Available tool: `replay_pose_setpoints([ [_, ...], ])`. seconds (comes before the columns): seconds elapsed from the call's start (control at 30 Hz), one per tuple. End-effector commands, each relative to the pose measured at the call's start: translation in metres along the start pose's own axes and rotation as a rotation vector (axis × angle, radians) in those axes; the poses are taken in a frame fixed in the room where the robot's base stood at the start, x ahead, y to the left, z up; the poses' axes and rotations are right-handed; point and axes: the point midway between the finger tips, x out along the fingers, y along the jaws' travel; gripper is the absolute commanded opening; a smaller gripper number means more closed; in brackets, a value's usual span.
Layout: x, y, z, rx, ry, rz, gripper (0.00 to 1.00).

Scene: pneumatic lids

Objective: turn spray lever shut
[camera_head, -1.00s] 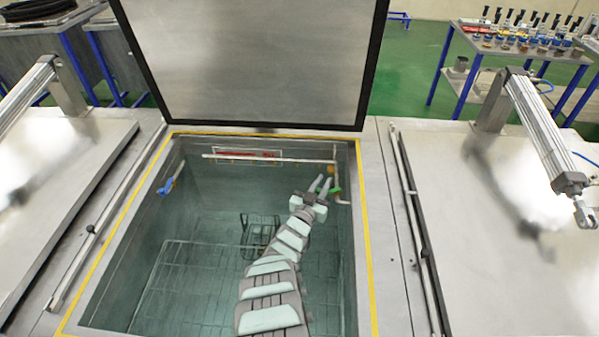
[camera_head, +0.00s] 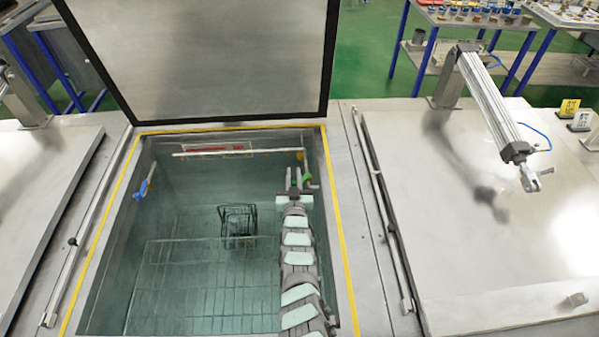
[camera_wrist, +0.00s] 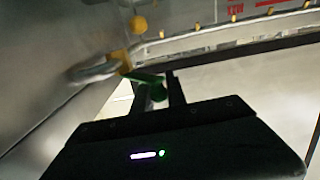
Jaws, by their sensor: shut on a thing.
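The spray lever is green (camera_head: 307,179) and sits on the pipe fitting at the tank's back right corner. In the wrist view the green lever (camera_wrist: 150,79) lies at and between my fingertips. My gripper (camera_head: 295,176) reaches from the front along the tank's right side. In the wrist view my gripper (camera_wrist: 157,88) is shut on the lever, its two dark fingers on either side of the green part. Part of the lever is hidden by the fingers.
A blue-handled valve (camera_head: 142,190) is on the left wall. A black wire basket (camera_head: 238,222) stands inside. The lid (camera_head: 205,60) is raised behind.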

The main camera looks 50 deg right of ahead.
Motion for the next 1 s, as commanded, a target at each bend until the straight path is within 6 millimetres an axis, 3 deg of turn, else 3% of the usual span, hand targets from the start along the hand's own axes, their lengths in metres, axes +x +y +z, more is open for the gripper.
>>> replay_pose_setpoints([
  [0.3,-0.003,-0.012,-0.001,0.0,0.001,-0.048,0.0],
  [0.73,-0.004,-0.013,0.0,0.0,-0.001,-0.053,0.0],
  [0.77,-0.004,-0.013,0.0,0.0,-0.001,-0.053,0.18],
  [1.0,-0.004,-0.013,0.0,0.0,-0.001,-0.053,0.38],
])
